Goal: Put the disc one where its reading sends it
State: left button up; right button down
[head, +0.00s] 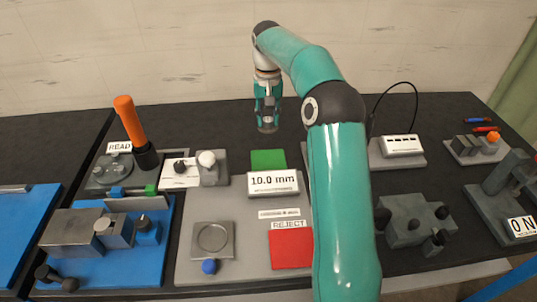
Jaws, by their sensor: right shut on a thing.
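My right gripper (267,112) points down at the back of the table, behind the green pad. It is shut on a small grey piece, which looks like the disc (267,127); the fingers hide part of it. The display (273,183) reads 10.0 mm. The green pad (268,159) lies behind the display and is bare. The red pad (291,249) lies in front of it, under a REJECT label, and looks bare. A grey plate with a round seat (212,238) sits to the left of the red pad; the seat looks empty. My left gripper is not in view.
A blue fixture (110,272) with grey blocks stands at the left. Behind it are an orange-handled tool (130,122) and a READ label (119,147). To the right are a grey block with knobs (412,221), a white box (402,144) with a cable, and a grey stand (500,195).

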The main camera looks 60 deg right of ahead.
aim_at(268, 159)
notch_tip(268, 159, down, 13)
jog(key=shift+r, duration=0.1)
dwell(0.3)
jog(key=c, duration=1.2)
grip_release()
jog(key=shift+f, duration=0.2)
jog(key=o, duration=0.4)
jog(key=shift+c, duration=0.2)
notch_tip(268, 159, up, 12)
jog(key=shift+r, duration=0.15)
